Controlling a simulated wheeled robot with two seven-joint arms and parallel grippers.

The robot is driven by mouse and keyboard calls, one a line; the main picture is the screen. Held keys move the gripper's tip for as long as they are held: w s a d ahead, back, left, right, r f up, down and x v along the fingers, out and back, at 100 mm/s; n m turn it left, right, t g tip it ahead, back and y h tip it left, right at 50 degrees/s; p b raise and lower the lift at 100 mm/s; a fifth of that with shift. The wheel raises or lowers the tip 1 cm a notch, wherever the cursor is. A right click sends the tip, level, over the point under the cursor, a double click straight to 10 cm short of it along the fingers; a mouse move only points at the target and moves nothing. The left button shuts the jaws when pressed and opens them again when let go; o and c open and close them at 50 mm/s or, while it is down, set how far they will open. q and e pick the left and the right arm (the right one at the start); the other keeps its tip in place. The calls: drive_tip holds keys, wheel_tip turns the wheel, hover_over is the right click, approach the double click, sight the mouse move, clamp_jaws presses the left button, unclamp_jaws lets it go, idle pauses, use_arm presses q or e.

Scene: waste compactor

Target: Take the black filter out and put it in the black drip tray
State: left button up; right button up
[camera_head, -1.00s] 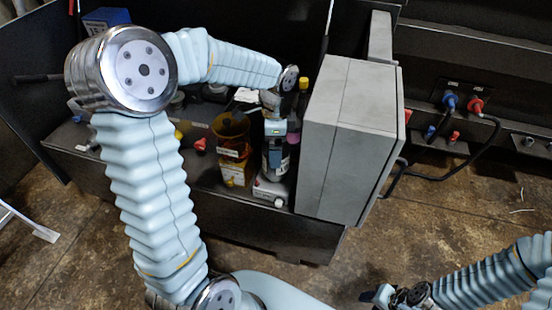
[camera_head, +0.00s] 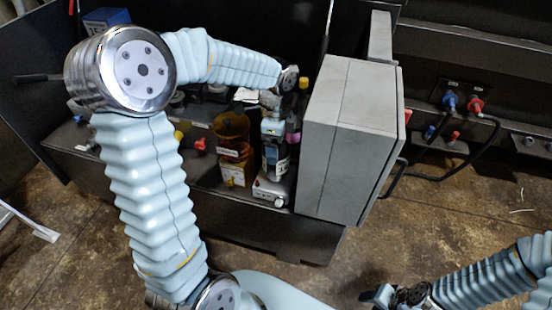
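My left arm reaches in from the left, over a dark bench beside the grey box. My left gripper (camera_head: 272,133) points down at a dark, labelled cylinder (camera_head: 277,160), which may be the black filter. The fingers overlap its top, and I cannot tell whether they grip it. The cylinder is upright, just above or on a small grey-white unit (camera_head: 272,190). I cannot pick out the black drip tray. My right gripper (camera_head: 378,296) is low at the bottom right, away from the bench, and its finger opening is unclear.
An amber container (camera_head: 233,150) stands close to the left of the cylinder. The large grey box (camera_head: 350,140) stands close on the right. Hoses and connectors (camera_head: 462,104) are on the right wall. The floor in front is clear.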

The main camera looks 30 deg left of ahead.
use_arm(q)
drive_tip(key=shift+n, duration=0.4)
drive_tip(key=shift+r, duration=0.55)
drive_tip(key=shift+r, duration=2.3)
